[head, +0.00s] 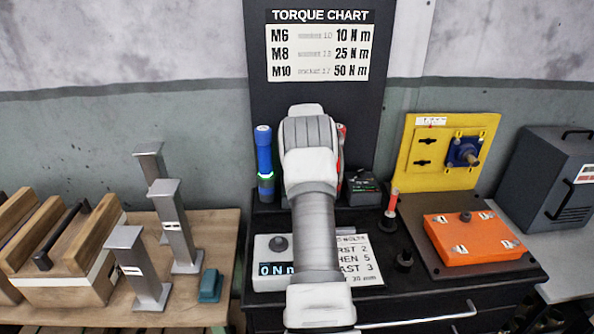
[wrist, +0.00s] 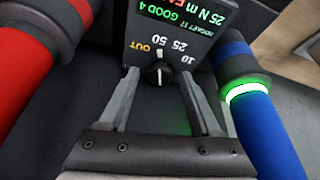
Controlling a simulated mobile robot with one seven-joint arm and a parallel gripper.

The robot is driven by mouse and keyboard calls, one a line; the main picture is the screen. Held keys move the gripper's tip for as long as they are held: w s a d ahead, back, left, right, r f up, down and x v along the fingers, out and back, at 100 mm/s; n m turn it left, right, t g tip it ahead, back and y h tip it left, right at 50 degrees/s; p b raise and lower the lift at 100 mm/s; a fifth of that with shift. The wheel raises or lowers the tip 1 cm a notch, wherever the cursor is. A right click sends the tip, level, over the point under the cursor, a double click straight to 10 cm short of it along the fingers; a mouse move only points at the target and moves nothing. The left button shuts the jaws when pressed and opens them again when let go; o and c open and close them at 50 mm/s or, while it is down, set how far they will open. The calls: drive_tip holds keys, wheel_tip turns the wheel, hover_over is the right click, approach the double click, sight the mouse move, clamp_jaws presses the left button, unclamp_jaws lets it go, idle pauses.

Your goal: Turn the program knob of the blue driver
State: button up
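The blue driver (head: 264,152) stands upright left of my arm in the head view, with a glowing green ring. It also shows at the right of the wrist view (wrist: 268,130). A small dark knob (wrist: 159,77) with a white pointer sits on a dark display box (wrist: 140,53) between the blue and red drivers. My arm hides the knob in the head view.
A red driver (wrist: 35,70) is close on the left in the wrist view. The torque chart (head: 318,50) hangs behind my arm. An orange box (head: 466,238), yellow panel (head: 425,160) and small dark charger-like unit (head: 362,190) stand to the right.

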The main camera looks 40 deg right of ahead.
drive_tip(key=shift+o, duration=0.2)
drive_tip(key=shift+r, duration=0.1)
drive_tip(key=v, duration=1.7)
drive_tip(key=shift+s, duration=0.2)
drive_tip(key=shift+a+r, duration=0.1)
drive_tip(key=shift+a, duration=0.05)
